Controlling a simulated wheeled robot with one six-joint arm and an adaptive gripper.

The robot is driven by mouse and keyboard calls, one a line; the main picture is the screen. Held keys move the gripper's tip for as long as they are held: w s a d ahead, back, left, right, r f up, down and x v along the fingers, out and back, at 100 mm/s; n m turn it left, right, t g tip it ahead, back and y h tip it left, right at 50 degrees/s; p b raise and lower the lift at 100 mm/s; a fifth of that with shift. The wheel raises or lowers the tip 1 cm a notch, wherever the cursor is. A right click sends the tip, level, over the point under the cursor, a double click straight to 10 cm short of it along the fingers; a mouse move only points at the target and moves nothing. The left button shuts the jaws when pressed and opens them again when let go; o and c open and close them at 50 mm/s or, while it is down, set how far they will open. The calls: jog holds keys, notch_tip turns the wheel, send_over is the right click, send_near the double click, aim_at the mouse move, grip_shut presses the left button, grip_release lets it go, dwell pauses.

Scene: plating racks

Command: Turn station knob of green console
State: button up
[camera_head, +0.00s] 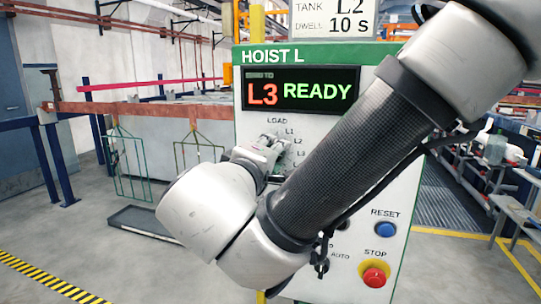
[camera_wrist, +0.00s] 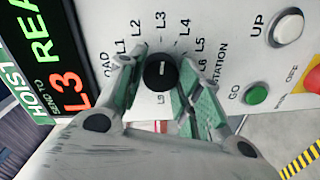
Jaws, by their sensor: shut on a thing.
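The green console (camera_head: 340,51) has a white face and a green header marked HOIST L. Its display (camera_head: 302,91) reads L3 READY. The black station knob (camera_wrist: 160,72) shows in the wrist view with a ring of labels from LOAD through L6 around it. Its short white mark points roughly towards L3. My gripper (camera_wrist: 159,76) has one green-padded finger on each side of the knob and is shut on it. In the head view my gripper (camera_head: 266,150) is at the LOAD to L3 labels and hides the knob.
A blue RESET button (camera_head: 385,230) and a red STOP button (camera_head: 374,276) sit lower on the console. A green GO button (camera_wrist: 256,94) and a white UP button (camera_wrist: 287,27) are right of the knob in the wrist view. Hanging racks (camera_head: 130,165) stand left.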

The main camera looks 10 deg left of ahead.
jog(key=m, duration=0.9)
jog(key=shift+d+f+m+y, duration=0.1)
jog(key=shift+f+m+y, duration=0.1)
jog(key=shift+m+y, duration=0.2)
dwell(0.4)
jog(key=o, duration=1)
jog(key=shift+o, duration=0.2)
jog(key=shift+r, duration=0.1)
jog(key=s, duration=1.2)
jog(key=shift+r, duration=0.15)
